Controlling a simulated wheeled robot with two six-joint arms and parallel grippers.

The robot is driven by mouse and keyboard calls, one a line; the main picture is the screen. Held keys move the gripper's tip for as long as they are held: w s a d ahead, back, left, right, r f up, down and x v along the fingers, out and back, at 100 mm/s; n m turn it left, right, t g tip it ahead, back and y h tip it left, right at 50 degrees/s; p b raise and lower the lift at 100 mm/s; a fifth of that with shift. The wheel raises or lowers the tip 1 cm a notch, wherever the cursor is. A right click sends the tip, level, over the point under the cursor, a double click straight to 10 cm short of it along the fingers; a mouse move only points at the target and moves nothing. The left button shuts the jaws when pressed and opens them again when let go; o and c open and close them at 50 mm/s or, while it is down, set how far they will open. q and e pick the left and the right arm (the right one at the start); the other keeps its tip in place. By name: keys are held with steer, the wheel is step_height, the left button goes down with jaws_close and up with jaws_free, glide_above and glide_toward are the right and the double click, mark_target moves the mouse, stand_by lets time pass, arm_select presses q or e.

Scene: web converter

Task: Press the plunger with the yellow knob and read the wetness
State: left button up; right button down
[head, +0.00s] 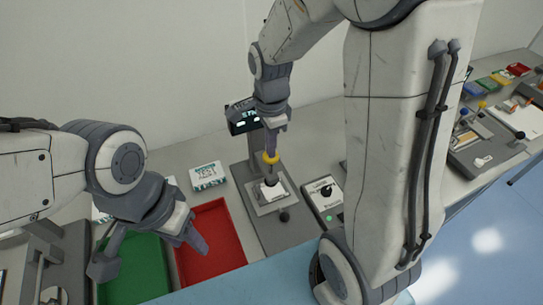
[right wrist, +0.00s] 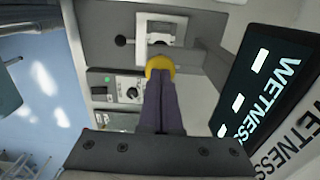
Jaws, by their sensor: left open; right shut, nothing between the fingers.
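The plunger's yellow knob (head: 271,157) stands on a grey instrument (head: 258,222) with a white plate. My right gripper (head: 274,148) is shut and empty, pointing down with its fingertips right at the knob. In the right wrist view, the tips overlap the yellow knob (right wrist: 160,64); I cannot tell whether they touch or press it. The dark display (right wrist: 268,85) reads "WETNESS" with white bars beside it; I can make out no number. It also shows in the head view (head: 243,121), partly behind my right gripper. My left gripper (head: 150,257) is open and empty above the trays.
A red tray (head: 214,238) and a green tray (head: 133,275) lie left of the instrument. A white printed pack (head: 207,175) lies behind the red tray. A control box (head: 325,195) with a black dial and green light stands to the right, close to my arm.

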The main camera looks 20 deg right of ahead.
steer(key=shift+f+b, duration=1.6)
steer(key=shift+f, duration=0.8)
steer(key=shift+r, duration=0.1)
step_height(320, 180, up, 9)
steer(key=p, duration=0.8)
steer(key=shift+r+p, duration=0.1)
steer(key=shift+p, duration=0.3)
